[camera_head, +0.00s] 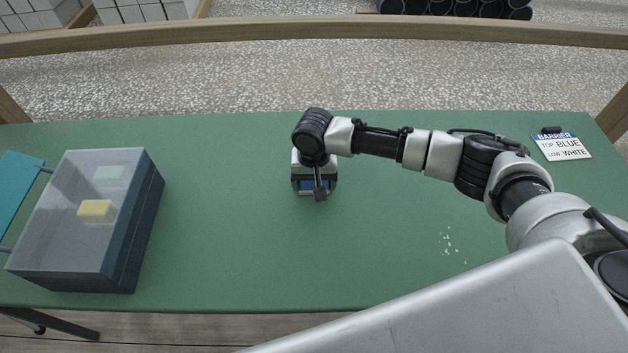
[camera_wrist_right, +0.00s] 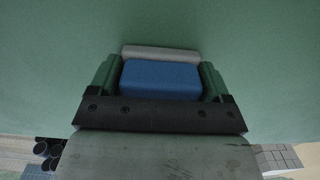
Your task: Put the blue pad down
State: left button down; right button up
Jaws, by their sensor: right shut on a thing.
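The blue pad (camera_wrist_right: 160,79) shows between the fingers of my right gripper in the right wrist view. My right gripper (camera_head: 316,188) is shut on it, over the middle of the green table (camera_head: 400,245). Only a small blue part shows in the head view; the wrist hides the rest. A pale grey-white piece (camera_wrist_right: 160,53) shows just past the pad's far edge; I cannot tell whether they touch. I cannot tell whether the pad touches the table. A sign (camera_head: 562,147) at the back right reads "BARRIER TOP BLUE LOW WHITE". My left gripper is not in view.
A dark box with a clear top (camera_head: 148,215) stands at the left, with a yellow block (camera_head: 96,210) and a pale green block (camera_head: 110,173) visible through it. White crumbs (camera_head: 448,243) lie right of centre. The table between box and gripper is clear.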

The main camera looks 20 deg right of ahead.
notch_tip(320, 180, up, 4)
jog(key=shift+f, duration=0.1)
jog(key=s+d+r+n, duration=0.3)
jog(key=s+r, duration=0.6)
jog(key=s, duration=0.5)
jog(key=shift+d+r, duration=0.15)
jog(key=shift+d, duration=0.4)
jog(key=shift+w, duration=0.15)
